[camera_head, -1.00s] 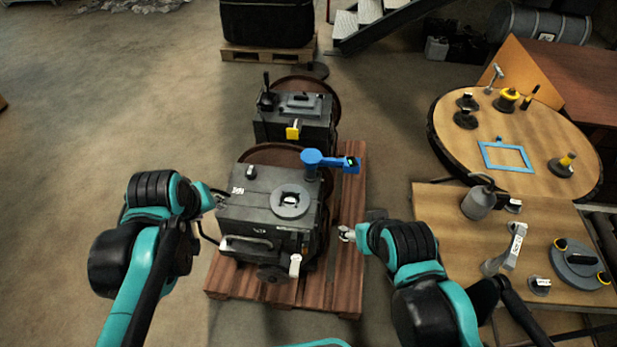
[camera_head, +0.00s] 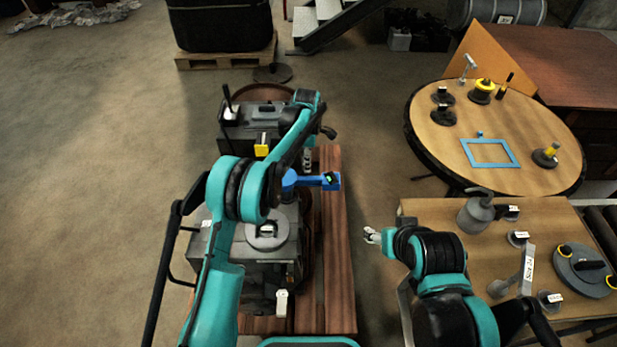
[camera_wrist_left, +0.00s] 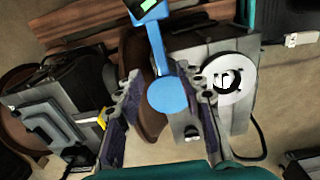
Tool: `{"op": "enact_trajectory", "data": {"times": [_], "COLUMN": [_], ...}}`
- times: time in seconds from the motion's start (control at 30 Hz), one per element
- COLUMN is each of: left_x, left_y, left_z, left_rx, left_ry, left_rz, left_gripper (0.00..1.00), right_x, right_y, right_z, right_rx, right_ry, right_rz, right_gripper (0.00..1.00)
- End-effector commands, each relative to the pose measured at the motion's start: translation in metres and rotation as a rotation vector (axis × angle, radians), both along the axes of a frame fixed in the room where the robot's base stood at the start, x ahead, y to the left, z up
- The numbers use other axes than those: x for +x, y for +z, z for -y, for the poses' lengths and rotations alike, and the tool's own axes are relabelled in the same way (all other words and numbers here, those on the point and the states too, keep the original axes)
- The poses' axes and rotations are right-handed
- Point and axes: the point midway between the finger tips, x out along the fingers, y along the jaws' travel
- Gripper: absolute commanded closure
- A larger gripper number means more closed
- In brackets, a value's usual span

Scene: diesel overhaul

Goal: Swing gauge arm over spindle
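The blue gauge arm (camera_head: 312,181) stands at the back right of the near grey machine (camera_head: 280,278), its green-lit head pointing right, away from the spindle. The spindle (camera_head: 268,232), in a round grey flange on the machine top, is left of and nearer than the arm; it also shows in the left wrist view (camera_wrist_left: 228,80). My left gripper (camera_head: 308,158) is above and beside the gauge arm. In the left wrist view its fingers (camera_wrist_left: 165,105) are spread with the blue round pivot (camera_wrist_left: 167,96) between them; contact cannot be told. My right gripper (camera_head: 372,235) is away to the right; its fingers are too small to read.
A second grey machine (camera_head: 248,122) with a yellow tag stands behind. Both are on a wooden pallet (camera_head: 336,250). A workbench (camera_head: 450,215) and a round table (camera_head: 520,125) with tools are at the right. Open floor lies at the left.

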Motion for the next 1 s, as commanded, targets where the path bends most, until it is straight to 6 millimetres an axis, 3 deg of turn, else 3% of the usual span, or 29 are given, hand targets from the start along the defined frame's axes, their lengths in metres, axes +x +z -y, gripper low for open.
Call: {"op": "enact_trajectory", "data": {"times": [0.27, 0.63, 0.93, 0.97, 1.0], "left_x": [0.002, 0.002, 0.002, 0.002, 0.002], "left_y": [-0.027, -0.084, -0.089, -0.088, -0.088], "left_z": [0.004, 0.004, 0.003, 0.003, 0.003], "left_rx": [0.003, 0.002, 0.002, 0.002, 0.002], "left_ry": [0.031, 0.029, 0.029, 0.029, 0.029], "left_rz": [-0.011, -0.010, -0.010, -0.010, -0.010], "left_gripper": [0.62, 0.62, 0.62, 0.65, 0.75], "right_x": [0.000, 0.000, 0.000, 0.000, 0.000], "right_y": [-0.007, -0.027, -0.027, -0.027, -0.027], "right_z": [0.000, 0.000, 0.000, 0.000, 0.000], "right_rx": [0.000, 0.000, 0.000, 0.000, 0.000], "right_ry": [0.000, 0.000, 0.000, 0.000, 0.000], "right_rz": [0.000, 0.000, 0.000, 0.000, 0.000], "right_gripper": [0.41, 0.41, 0.41, 0.41, 0.41]}}
